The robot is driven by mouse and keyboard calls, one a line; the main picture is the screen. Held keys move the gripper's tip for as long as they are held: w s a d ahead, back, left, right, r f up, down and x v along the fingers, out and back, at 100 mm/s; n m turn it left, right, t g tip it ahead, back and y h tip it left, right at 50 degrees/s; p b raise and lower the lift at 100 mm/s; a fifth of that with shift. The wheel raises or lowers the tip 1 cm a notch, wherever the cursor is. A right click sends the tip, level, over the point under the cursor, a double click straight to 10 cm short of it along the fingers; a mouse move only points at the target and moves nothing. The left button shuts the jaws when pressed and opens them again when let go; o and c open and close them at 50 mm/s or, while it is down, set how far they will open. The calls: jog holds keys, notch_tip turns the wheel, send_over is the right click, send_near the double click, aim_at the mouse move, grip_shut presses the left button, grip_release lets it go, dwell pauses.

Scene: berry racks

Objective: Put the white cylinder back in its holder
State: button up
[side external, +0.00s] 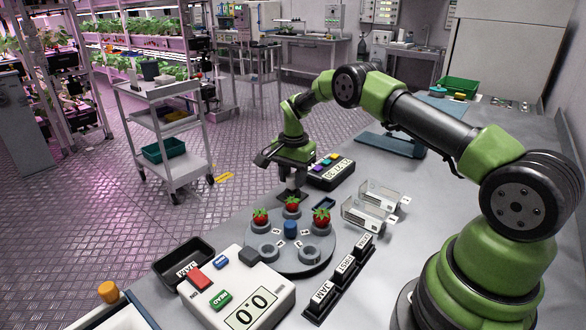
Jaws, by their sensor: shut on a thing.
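My gripper (291,184) points down just behind the round grey rack. It is shut on a small pale piece, which looks like the white cylinder, mostly hidden by the fingers. A small dark base (291,197) shows right below the fingertips; whether the piece touches it I cannot tell. I cannot make out for sure which thing is the cylinder's holder. The round grey rack (290,264) carries three strawberries, at the left (260,217), back (291,204) and right (321,217), around a blue cylinder (291,229). Two front cups (268,252) are empty.
A white scale (240,300) with coloured buttons stands in front, a black tray (183,263) to its left. A label rack (340,280) and clear boxes (370,209) lie at the right. A dark box with coloured buttons (330,171) stands close right of my gripper.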

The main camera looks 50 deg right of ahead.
jog(key=shift+f, duration=0.35)
jog(key=shift+f, duration=0.25)
dwell(0.4)
jog(key=o, duration=1.1)
jog(key=shift+c, duration=0.2)
jog(key=shift+r, duration=0.1)
jog(key=shift+r, duration=3.45)
